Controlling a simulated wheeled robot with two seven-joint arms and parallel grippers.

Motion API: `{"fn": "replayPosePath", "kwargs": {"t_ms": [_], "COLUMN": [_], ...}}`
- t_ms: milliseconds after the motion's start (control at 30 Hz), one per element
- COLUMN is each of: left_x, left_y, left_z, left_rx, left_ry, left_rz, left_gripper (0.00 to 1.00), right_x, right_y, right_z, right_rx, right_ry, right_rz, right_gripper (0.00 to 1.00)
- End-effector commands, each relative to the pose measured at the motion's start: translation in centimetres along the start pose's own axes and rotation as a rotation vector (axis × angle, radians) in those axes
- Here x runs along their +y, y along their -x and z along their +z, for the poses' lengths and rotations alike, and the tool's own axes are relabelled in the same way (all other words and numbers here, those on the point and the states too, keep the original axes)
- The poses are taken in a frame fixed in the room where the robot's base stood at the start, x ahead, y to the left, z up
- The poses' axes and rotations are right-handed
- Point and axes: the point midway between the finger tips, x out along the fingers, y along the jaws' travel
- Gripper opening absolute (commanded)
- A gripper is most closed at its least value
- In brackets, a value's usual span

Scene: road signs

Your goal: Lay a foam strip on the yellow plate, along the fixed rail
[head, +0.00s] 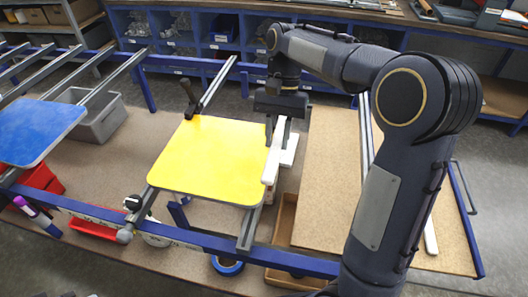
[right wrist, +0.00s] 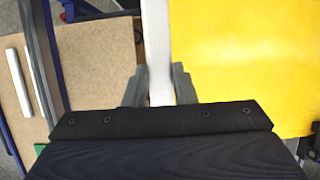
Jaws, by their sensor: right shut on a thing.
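The yellow plate (head: 212,158) lies in the middle of the head view, and its edge fills the right of the right wrist view (right wrist: 250,65). My right gripper (head: 276,130) is shut on a white foam strip (head: 271,165), held lengthwise beside the plate's right edge. Whether the strip touches anything below cannot be told. My left gripper is out of view.
Another white piece (head: 290,150) lies just right of the held strip. A brown board (head: 325,185) is to the right, with a white strip (head: 430,236) near its right side. A blue plate (head: 35,130) and grey bin (head: 100,122) are at left. Blue beams cross the front.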

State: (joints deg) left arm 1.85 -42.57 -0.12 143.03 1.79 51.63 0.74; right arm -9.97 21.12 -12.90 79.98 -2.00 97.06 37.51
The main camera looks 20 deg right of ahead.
Motion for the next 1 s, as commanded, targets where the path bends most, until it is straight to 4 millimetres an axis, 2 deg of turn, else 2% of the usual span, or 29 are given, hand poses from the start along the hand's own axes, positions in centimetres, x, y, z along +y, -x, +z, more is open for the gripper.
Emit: {"fn": "replayPosePath", "kwargs": {"t_ms": [100, 367, 567, 967, 1000], "left_x": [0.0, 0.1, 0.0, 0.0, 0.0], "left_y": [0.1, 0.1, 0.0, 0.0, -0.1], "left_z": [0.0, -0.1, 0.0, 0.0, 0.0], "left_rx": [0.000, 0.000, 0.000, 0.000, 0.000], "left_ry": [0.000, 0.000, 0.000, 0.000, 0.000], "left_rz": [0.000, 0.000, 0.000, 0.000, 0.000], "left_gripper": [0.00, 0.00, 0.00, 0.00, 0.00], "right_x": [-1.4, -3.0, -3.0, -3.0, -3.0], "right_y": [-1.6, -3.4, -6.0, -6.5, -6.5], "right_z": [-0.6, -1.3, -2.4, -2.6, -2.6], "right_rx": [-0.002, -0.001, -0.002, 0.000, 0.000], "right_ry": [0.000, 0.001, 0.000, 0.001, 0.001], "right_rz": [0.002, 0.001, 0.001, -0.001, -0.001], "right_gripper": [0.03, 0.03, 0.03, 0.03, 0.25]}}
